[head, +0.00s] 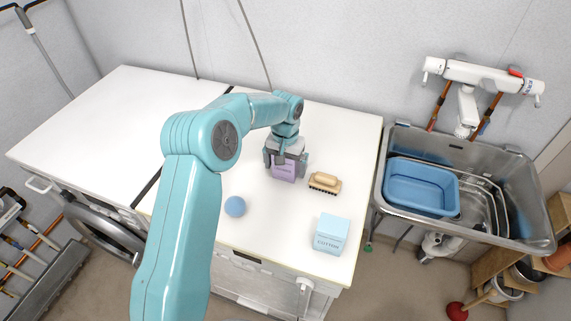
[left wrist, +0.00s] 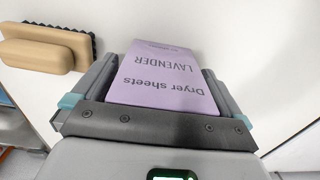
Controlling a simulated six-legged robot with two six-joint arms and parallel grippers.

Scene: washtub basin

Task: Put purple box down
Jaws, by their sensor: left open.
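The purple box (head: 284,172) is on the white worktop, just below my left gripper (head: 285,159). In the left wrist view, the purple box (left wrist: 165,78) has "Dryer sheets LAVENDER" printed on it and lies between the two grey fingers. The left gripper is open, with one finger on either side of the box. Its lower edge in the head view appears to be on the worktop, but exact contact is hard to tell. My right gripper is in neither view.
A wooden brush (head: 325,182) lies right of the box. A blue ball (head: 235,206) and a light blue cotton box (head: 331,234) are nearer the front of the worktop (head: 95,117). A metal sink (head: 515,220) with a blue basin (head: 421,200) is at right. The worktop's left half is clear.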

